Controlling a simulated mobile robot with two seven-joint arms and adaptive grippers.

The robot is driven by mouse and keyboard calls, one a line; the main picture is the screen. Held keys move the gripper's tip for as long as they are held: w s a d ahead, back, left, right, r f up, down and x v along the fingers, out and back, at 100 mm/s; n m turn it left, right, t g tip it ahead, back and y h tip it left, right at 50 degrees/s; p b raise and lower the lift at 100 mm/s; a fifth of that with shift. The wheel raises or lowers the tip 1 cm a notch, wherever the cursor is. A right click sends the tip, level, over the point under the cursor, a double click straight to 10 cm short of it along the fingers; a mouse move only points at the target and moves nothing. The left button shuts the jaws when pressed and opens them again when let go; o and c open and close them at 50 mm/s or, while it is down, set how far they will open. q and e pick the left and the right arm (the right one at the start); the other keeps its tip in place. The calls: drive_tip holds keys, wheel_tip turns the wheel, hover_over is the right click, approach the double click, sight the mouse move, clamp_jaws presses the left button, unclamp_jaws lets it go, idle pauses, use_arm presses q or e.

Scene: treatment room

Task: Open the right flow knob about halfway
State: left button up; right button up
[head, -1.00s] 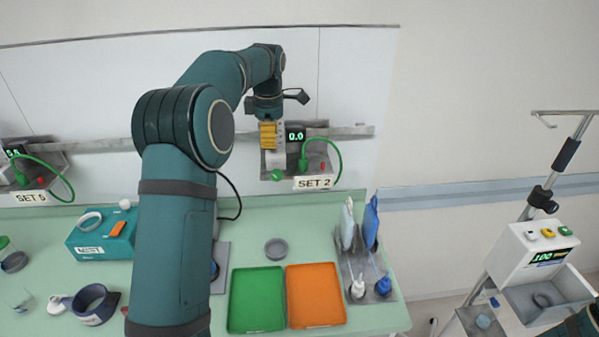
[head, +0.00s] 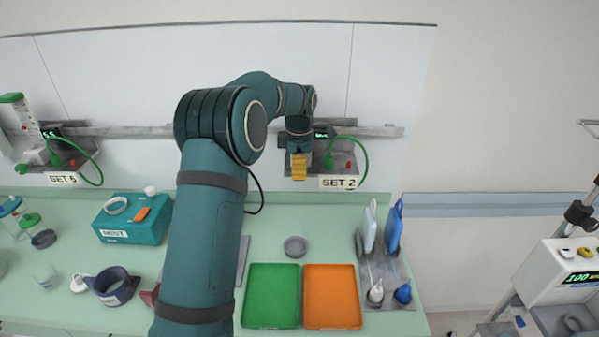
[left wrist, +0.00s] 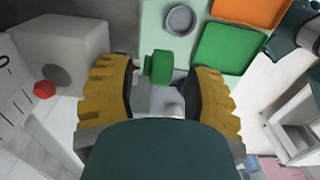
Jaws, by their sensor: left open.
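The right flow unit, labelled SET 2 (head: 338,182), hangs on the wall rail in the head view, with a lit display (head: 321,134) partly covered by my arm. My left gripper (head: 299,168) is in front of its left part, fingers pointing down, and hides the knob there. In the left wrist view the green flow knob (left wrist: 160,67) lies between the tips of my left gripper (left wrist: 165,75), which is open with gaps on both sides. The display's reading is not legible now. My right gripper is not in view.
A green hose (head: 362,150) and a red part are at the unit's right. Left, a second unit, SET 5 (head: 62,179), hangs on the rail. Below, the counter holds a green tray (head: 271,296), an orange tray (head: 332,297), a grey dish (head: 295,246) and a teal box (head: 130,225).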

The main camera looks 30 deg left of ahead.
use_arm(q)
drive_tip(key=shift+f, duration=0.7)
clamp_jaws()
drive_tip(key=shift+f+h, duration=0.1)
drive_tip(key=shift+h, duration=0.2)
